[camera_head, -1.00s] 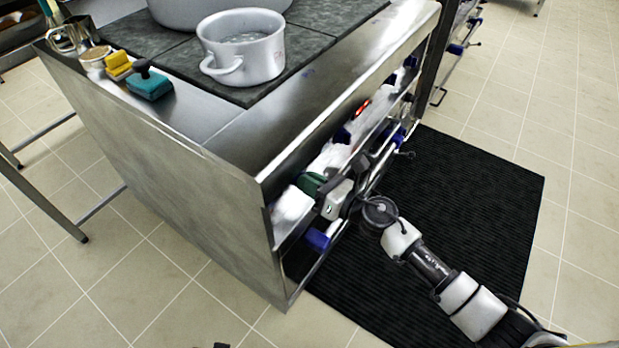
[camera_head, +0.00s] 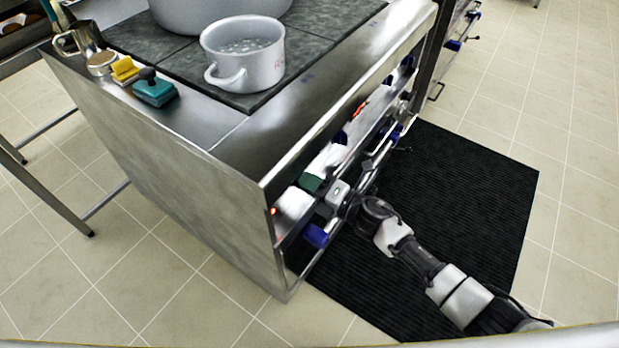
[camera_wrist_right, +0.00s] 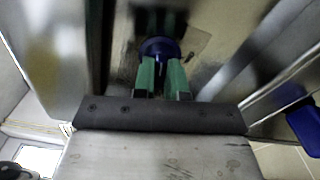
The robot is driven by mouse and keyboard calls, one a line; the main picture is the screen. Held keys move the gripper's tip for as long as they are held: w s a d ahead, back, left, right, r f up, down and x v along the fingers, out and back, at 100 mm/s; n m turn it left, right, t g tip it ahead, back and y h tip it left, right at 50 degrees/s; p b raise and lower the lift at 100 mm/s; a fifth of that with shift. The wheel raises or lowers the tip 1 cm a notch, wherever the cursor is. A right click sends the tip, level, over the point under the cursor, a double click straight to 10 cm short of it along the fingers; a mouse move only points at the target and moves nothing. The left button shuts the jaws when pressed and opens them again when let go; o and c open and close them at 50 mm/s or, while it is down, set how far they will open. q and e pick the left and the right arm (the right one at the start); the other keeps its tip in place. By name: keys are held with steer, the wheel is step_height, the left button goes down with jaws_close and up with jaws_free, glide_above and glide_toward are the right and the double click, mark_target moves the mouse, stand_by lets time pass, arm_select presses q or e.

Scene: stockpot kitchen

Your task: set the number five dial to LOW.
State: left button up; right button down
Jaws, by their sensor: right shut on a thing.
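In the right wrist view, a round blue dial (camera_wrist_right: 160,47) sits on the stove's metal front panel. My right gripper (camera_wrist_right: 162,72) has its green fingertips closed on this dial, one on each side. Its number and the setting marks cannot be read. In the head view my right gripper (camera_head: 311,183) is at the stove's front panel near the left corner, and the dial there is hidden behind it. My left gripper is not in view.
The metal stove (camera_head: 225,180) carries a white pot (camera_head: 255,65), with a teal sponge (camera_head: 154,92) and a yellow sponge (camera_head: 125,70) near its edge. Other blue knobs show along the front, one low (camera_head: 316,236). A black mat (camera_head: 470,190) lies before it.

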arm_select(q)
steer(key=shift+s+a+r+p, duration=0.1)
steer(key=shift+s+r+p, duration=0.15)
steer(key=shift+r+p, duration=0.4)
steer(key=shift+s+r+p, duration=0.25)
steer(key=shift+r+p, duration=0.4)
arm_select(e)
steer(key=shift+f+m, duration=0.15)
steer(key=shift+m, duration=3.15)
steer(key=c, duration=1.2)
jaws_free()
steer(key=shift+o, duration=0.2)
steer(key=v, duration=1.1)
steer(key=shift+w, duration=0.1)
